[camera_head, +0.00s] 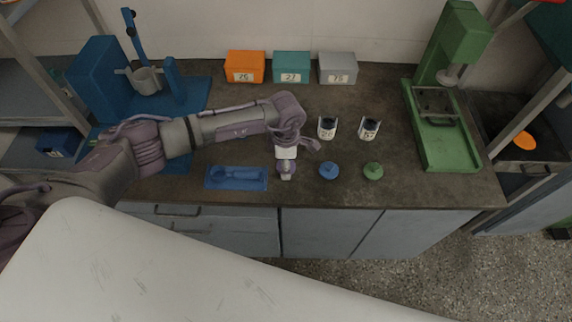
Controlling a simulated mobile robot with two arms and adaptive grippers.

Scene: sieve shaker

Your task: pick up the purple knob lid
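My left gripper (286,174) reaches in from the left and points down at the front middle of the bench. A small purplish patch (280,168) shows around its fingertips, in line with the blue knob lid (328,171) and the green knob lid (373,171). This looks like the purple knob lid, mostly covered by the gripper. I cannot tell whether the fingers are open or shut on it, or whether they touch it. My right gripper is not in view.
Two labelled cups (327,128) (369,129) stand behind the lids. Orange (245,67), teal (291,67) and grey (338,68) boxes line the wall. A blue tray (236,178) lies left of my gripper. A blue machine (97,80) and green machine (448,130) flank the bench.

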